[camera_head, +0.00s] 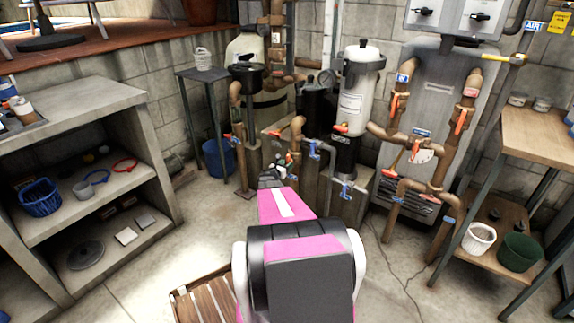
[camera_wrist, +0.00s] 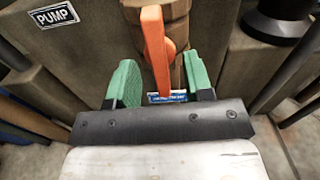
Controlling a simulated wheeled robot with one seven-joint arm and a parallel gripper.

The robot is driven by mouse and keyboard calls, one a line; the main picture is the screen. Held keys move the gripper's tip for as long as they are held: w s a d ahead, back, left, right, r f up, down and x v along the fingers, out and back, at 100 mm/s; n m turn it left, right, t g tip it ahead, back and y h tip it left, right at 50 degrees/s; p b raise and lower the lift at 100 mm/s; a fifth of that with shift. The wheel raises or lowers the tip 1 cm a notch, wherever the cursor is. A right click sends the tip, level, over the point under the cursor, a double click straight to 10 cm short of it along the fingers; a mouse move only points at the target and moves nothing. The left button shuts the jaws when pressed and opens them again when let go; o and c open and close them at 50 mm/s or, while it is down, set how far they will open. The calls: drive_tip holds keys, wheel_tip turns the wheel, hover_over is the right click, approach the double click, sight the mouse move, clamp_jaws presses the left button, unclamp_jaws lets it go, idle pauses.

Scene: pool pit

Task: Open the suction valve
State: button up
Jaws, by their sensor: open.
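In the wrist view an orange valve lever (camera_wrist: 154,45) stands upright in front of a brown vertical pipe (camera_wrist: 180,12). A small blue label (camera_wrist: 168,97) is below it, too small to read surely. My gripper (camera_wrist: 160,76) is open, with one green finger on each side of the lever's lower part. I cannot tell whether either finger touches it. In the head view my gripper (camera_head: 270,178) is small and dark, at the end of my pink arm, close to the pipes. Which orange lever it faces is hard to tell there.
A "PUMP" sign (camera_wrist: 54,15) is left of the pipe. Other pipes with orange levers (camera_head: 397,104) and a white filter tank (camera_head: 356,95) stand behind. Shelves (camera_head: 95,130) are on the left, a wooden bench (camera_head: 535,135) on the right. A slatted wooden crate (camera_head: 205,300) lies on the floor.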

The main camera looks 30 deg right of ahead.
drive_tip(key=shift+a, duration=0.1)
drive_tip(key=v, duration=0.6)
drive_tip(key=shift+s+a, duration=0.2)
drive_tip(key=shift+a, duration=0.15)
idle(1.2)
